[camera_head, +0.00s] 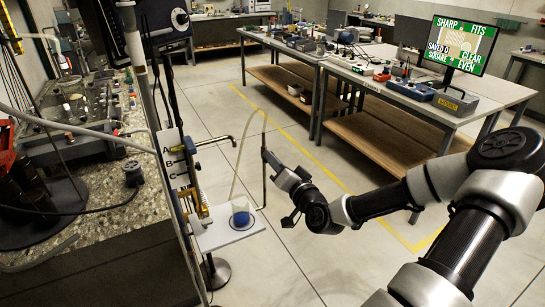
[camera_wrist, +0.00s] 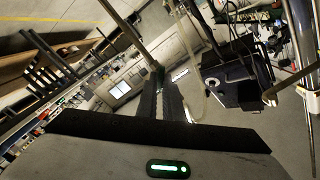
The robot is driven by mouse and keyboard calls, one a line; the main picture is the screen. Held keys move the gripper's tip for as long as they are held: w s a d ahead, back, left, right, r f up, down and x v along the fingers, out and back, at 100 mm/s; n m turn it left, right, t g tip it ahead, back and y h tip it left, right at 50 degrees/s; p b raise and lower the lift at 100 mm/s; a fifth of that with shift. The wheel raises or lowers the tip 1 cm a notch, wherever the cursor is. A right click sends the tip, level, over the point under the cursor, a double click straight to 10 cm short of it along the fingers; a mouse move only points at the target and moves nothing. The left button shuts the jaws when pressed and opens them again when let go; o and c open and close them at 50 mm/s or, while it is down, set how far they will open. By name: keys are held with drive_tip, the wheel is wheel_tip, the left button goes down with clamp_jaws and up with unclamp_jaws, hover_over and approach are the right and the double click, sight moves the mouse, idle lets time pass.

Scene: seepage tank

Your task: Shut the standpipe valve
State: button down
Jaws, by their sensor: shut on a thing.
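A white board with the letters A, B and C (camera_head: 172,165) stands upright at the left of centre, by the tank. A bent metal spout (camera_head: 216,141) reaches right from it. A yellow, brass-coloured fitting (camera_head: 183,193) sits low on the board; I cannot tell which part is the standpipe valve or how its handle stands. My gripper (camera_head: 268,160) is to the right of the board, apart from it, and shut on a thin metal tube (camera_head: 264,190), which hangs roughly upright. The tube also shows between the fingers in the wrist view (camera_wrist: 136,42).
Workbenches (camera_head: 400,85) stand behind; open floor lies between.

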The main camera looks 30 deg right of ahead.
drive_tip(key=shift+f+m+p, duration=0.2)
drive_tip(key=shift+m+p, duration=0.7)
drive_tip(key=shift+m, duration=4.1)
drive_tip(key=c, duration=1.9)
unclamp_jaws()
drive_tip(key=shift+d, duration=0.1)
